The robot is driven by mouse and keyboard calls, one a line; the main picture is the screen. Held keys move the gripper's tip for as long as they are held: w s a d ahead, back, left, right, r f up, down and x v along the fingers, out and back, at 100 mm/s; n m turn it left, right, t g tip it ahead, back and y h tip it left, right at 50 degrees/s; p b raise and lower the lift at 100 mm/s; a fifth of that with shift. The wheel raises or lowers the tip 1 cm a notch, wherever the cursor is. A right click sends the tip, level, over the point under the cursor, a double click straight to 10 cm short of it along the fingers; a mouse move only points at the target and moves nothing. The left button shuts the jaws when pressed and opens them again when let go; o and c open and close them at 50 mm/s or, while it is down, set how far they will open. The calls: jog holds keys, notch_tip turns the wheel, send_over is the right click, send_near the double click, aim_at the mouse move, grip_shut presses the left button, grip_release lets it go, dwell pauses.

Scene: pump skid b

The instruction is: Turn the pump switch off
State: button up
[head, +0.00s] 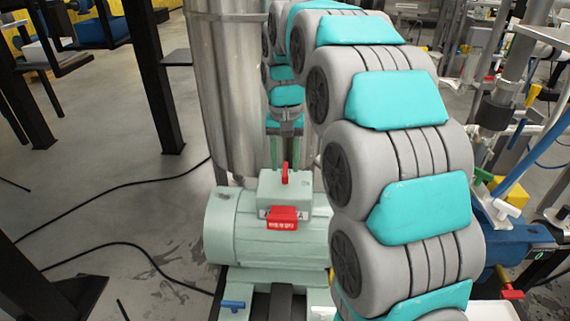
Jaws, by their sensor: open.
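The pump motor (222,230) is a pale green ribbed cylinder low in the middle of the head view. A green box (268,190) sits on top of it. A small red upright lever (285,173), which looks like the pump switch, stands on the box. A red tag (283,217) with white lettering, too small to read, is on the box's front. My gripper (286,160) points down with its pale green fingers apart, close to the lever. I cannot tell whether the fingers are around the lever or behind it, or whether they touch it.
A tall steel tank (228,90) stands behind the motor. My arm covers much of the right side. A blue pump part (515,245) and pipes lie at the right. A blue-handled valve (233,304) is below the motor. Black cables cross the open floor at left.

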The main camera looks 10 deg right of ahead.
aim_at(285, 168)
notch_tip(285, 168, up, 6)
jog(key=shift+w+f, duration=0.1)
jog(key=shift+r, duration=0.4)
jog(key=shift+s, duration=0.35)
jog(key=s+f+n, duration=0.1)
jog(key=s+f, duration=0.3)
jog(key=s, duration=0.7)
jog(key=s+f+n+g, duration=0.1)
jog(key=s+f, duration=0.3)
jog(key=s, duration=0.8)
jog(key=s+f+n, duration=0.1)
jog(key=s+f, duration=0.4)
jog(key=s, duration=0.7)
jog(key=shift+a+g+p, duration=0.15)
jog(key=shift+g+p, duration=0.15)
jog(key=shift+g, duration=0.1)
